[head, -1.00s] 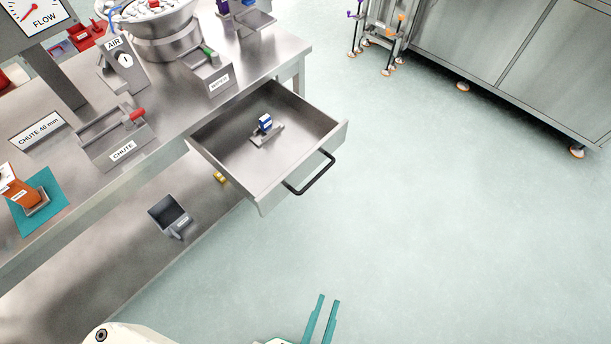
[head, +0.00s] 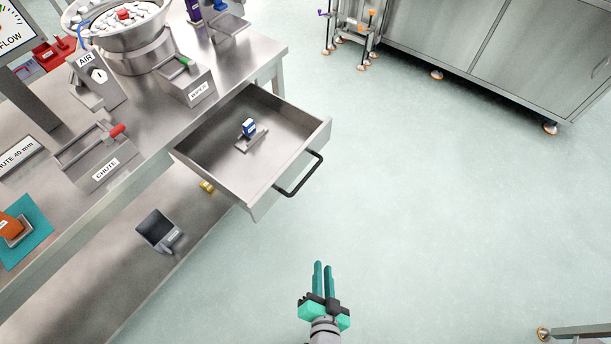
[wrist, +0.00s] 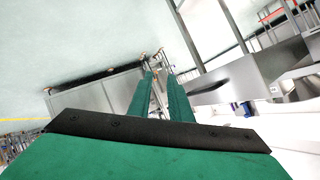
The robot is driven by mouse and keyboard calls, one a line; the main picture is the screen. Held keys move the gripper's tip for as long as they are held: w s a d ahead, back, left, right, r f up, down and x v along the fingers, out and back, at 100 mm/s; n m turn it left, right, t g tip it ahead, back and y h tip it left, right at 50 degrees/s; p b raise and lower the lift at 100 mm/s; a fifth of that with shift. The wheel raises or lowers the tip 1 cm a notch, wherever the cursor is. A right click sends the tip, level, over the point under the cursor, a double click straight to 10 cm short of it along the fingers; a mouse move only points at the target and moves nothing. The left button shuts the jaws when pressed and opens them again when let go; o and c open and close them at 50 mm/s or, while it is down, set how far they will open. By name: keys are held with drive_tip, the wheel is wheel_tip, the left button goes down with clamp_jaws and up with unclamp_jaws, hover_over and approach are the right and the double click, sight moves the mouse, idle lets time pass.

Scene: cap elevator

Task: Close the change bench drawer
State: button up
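The bench drawer (head: 225,165) is pulled out from the steel bench, with a black bar handle (head: 299,175) on its front. A small blue and white item (head: 249,127) sits on a grey holder inside it. My gripper (head: 323,264) is in front of the drawer, below the handle in the head view and clear of it. Its green fingers are apart with nothing between them. In the wrist view the gripper (wrist: 162,78) shows a gap between the fingers. A grey panel with a dark bar, likely the drawer front (wrist: 240,88), is at their right.
The steel bench (head: 130,140) carries a bowl of caps (head: 118,20) and labelled fixtures. A dark bin (head: 158,231) sits on its lower shelf. A steel cabinet (head: 500,55) stands at the back right. The floor (head: 430,200) right of the drawer is clear.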

drive_tip(key=w+f+m+y, duration=0.1)
drive_tip(key=w+f+m, duration=0.1)
drive_tip(key=w, duration=0.4)
drive_tip(key=m+t+y, duration=0.1)
drive_tip(key=m+y, duration=0.1)
drive_tip(key=y, duration=0.5)
approach(307, 175)
drive_tip(key=x, duration=1)
drive_tip(key=shift+s+f, duration=0.1)
drive_tip(key=shift+f, duration=0.25)
drive_tip(key=shift+c, duration=0.3)
clamp_jaws()
